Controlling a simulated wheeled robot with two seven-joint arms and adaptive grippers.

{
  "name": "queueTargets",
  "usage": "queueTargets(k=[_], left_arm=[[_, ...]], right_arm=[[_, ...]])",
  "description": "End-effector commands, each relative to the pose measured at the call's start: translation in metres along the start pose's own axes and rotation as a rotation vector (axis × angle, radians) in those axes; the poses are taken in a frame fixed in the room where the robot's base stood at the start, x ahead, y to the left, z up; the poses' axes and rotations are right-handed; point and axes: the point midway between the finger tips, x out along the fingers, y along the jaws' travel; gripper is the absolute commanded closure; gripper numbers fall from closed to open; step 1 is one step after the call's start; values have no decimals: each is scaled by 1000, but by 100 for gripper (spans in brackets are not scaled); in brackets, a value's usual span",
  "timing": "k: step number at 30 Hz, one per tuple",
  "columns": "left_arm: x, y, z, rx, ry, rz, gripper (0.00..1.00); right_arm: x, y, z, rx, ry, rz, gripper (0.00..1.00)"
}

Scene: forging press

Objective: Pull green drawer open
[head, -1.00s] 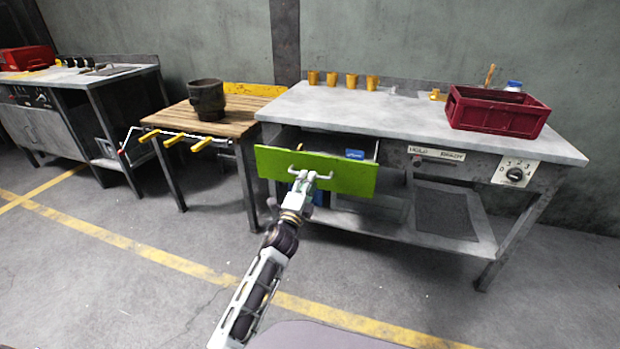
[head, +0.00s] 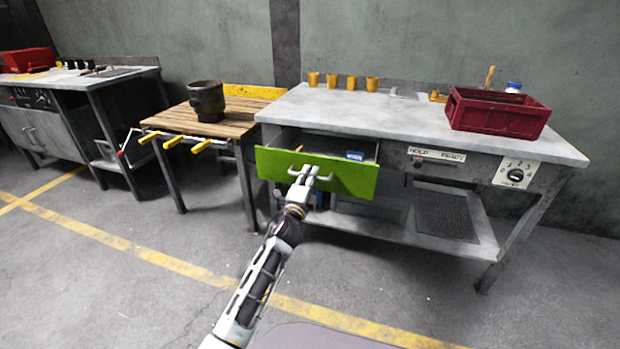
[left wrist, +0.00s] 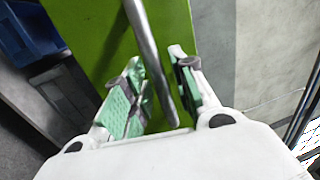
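The green drawer (head: 345,180) is partly pulled out of the left part of the workbench, with some of its inside showing. Its grey bar handle shows on the front in the head view and as a slanted bar (left wrist: 146,40) in the left wrist view. My left gripper (head: 304,174) is at the handle. In the left wrist view its two green-padded fingers (left wrist: 162,90) stand apart on either side of the bar, with a gap on the left side; the bar lies nearer the right finger. My right gripper is not in view.
A blue item (head: 355,155) lies in the drawer. The workbench top (head: 400,117) carries a dark red crate (head: 497,113) and several yellow cups (head: 352,82). A wooden table (head: 242,108) with a dark pot stands left. The floor in front is clear.

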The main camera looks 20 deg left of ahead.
Motion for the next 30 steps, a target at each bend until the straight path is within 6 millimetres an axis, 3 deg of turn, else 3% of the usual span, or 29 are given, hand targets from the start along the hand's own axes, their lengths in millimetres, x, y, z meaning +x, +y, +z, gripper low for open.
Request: queueTargets(k=[1, 5, 17, 30], left_arm=[[0, 0, 0, 0, 0, 0, 84], [0, 0, 0, 0, 0, 0, 100], [-2, 0, 0, 0, 0, 1, 100], [-34, -5, 0, -1, -1, 4, 100]], right_arm=[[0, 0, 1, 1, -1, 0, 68], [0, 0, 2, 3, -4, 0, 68], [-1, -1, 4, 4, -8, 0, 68], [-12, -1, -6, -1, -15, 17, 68]])
